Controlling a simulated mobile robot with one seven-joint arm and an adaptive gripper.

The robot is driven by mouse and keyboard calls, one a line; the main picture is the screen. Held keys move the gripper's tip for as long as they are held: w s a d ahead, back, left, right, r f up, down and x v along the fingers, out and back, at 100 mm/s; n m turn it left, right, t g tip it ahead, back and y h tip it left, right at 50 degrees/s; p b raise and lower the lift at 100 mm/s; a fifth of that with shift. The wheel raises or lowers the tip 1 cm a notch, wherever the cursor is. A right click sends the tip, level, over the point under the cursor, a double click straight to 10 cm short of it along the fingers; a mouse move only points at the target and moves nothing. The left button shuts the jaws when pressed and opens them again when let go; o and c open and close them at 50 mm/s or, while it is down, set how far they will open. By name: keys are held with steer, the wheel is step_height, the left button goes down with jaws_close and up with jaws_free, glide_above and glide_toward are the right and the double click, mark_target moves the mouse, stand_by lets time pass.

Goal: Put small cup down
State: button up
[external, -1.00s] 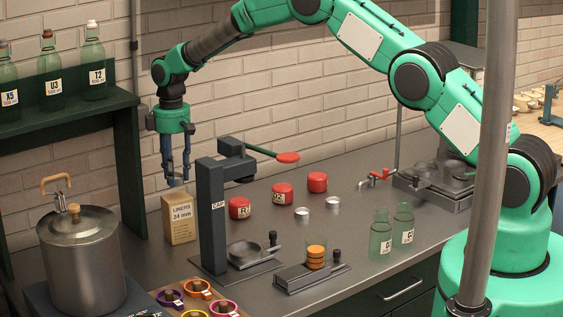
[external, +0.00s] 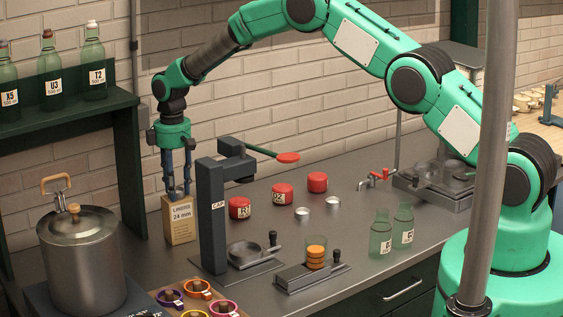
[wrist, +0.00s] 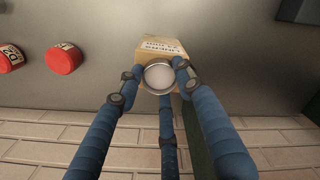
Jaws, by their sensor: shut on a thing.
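The small cup (wrist: 158,76) shows in the wrist view as a round piece with a metal rim and a pale inside. It sits between the blue fingers of my gripper (wrist: 154,79), which are shut on it. In the external view my gripper (external: 178,193) points straight down at the top of the liners box (external: 180,222), left of the capping press. The cup cannot be made out there. The box also shows behind the cup in the wrist view (wrist: 157,47). I cannot tell whether the cup touches the box.
The dark capping press (external: 212,215) stands close to the right of my gripper. A lidded steel pot (external: 80,262) is at the front left. Red caps (external: 282,194) and two small silver lids (external: 302,214) lie further right. The wall is close behind.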

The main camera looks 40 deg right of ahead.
steer(key=o, duration=1)
steer(key=shift+o, duration=0.2)
step_height(320, 180, up, 12)
steer(key=shift+b, duration=0.45)
steer(key=shift+r, duration=0.1)
steer(key=shift+r, duration=0.1)
